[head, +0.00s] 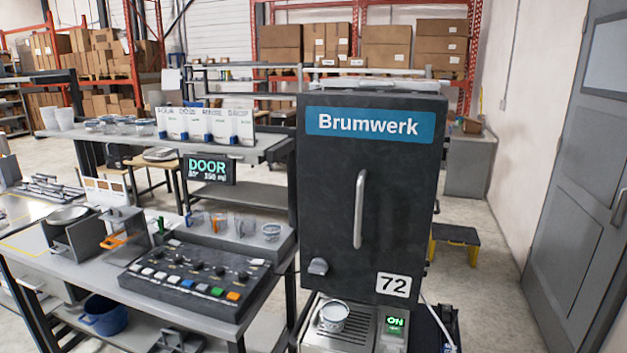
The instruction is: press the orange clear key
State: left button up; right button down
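The orange key (233,296) is the rightmost in the front row of keys on a dark sloped control panel (190,297). A green key (217,292) sits just left of it, then blue and white keys. Several dark knobs (197,264) stand behind the row. No lettering is readable on the keys. A small display (208,169) above reads "DOOR" in green. Dark shapes low in the picture look like my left gripper (180,341) and my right gripper (443,325). Both are apart from the panel, and their fingers cannot be made out.
A tall dark Brumwerk machine (330,220) with a closed door stands right of the panel. A cup (333,316) sits on its tray beside an "ON" display (395,325). Cups (245,226) stand behind the panel under a shelf (240,150). The space above the keys looks clear.

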pick_arm(q)
grip_shut()
jog(key=shift+w, duration=0.1)
dwell(0.4)
jog(key=shift+s, duration=0.2)
dwell(0.9)
